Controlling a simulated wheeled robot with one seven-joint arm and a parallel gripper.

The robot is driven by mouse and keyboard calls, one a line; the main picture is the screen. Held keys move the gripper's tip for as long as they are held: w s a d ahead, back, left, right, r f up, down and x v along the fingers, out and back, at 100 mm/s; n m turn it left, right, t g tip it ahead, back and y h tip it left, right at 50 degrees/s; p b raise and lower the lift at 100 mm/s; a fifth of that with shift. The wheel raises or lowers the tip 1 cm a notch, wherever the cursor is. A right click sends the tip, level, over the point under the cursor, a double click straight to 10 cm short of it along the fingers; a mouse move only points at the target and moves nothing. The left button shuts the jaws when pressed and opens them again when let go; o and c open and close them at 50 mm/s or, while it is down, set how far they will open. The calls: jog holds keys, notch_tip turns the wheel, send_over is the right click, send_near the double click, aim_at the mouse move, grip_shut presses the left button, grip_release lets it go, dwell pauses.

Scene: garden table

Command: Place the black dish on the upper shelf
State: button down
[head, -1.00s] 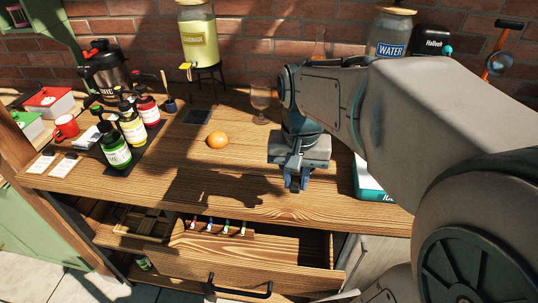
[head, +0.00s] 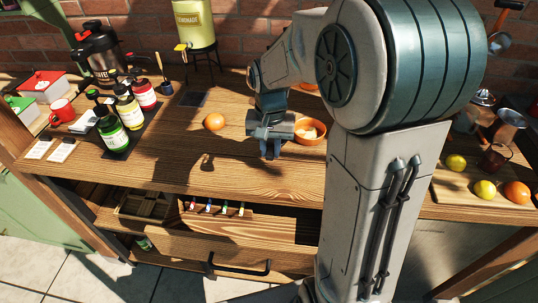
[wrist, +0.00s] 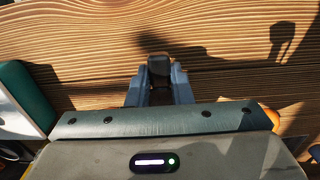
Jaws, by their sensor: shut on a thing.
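My gripper (head: 270,152) is low over the middle of the wooden table, fingers pointing down. In the wrist view its two fingers (wrist: 159,88) are shut on a small dark thing (wrist: 159,68). Its shape is mostly hidden, so I cannot tell whether it is the black dish. A flat dark square (head: 194,98) lies on the table behind and left of the gripper; I cannot tell whether it is a dish. No upper shelf is clearly recognisable.
An orange fruit (head: 214,121) lies left of my gripper and an orange bowl (head: 310,131) stands close on its right. Sauce bottles (head: 131,112) stand at left. A drawer (head: 215,255) is open below. Table between fruit and front edge is clear.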

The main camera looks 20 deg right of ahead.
aim_at(270, 168)
jog(key=shift+f, duration=1.95)
jog(key=shift+f, duration=0.2)
jog(key=c, duration=1.3)
grip_release()
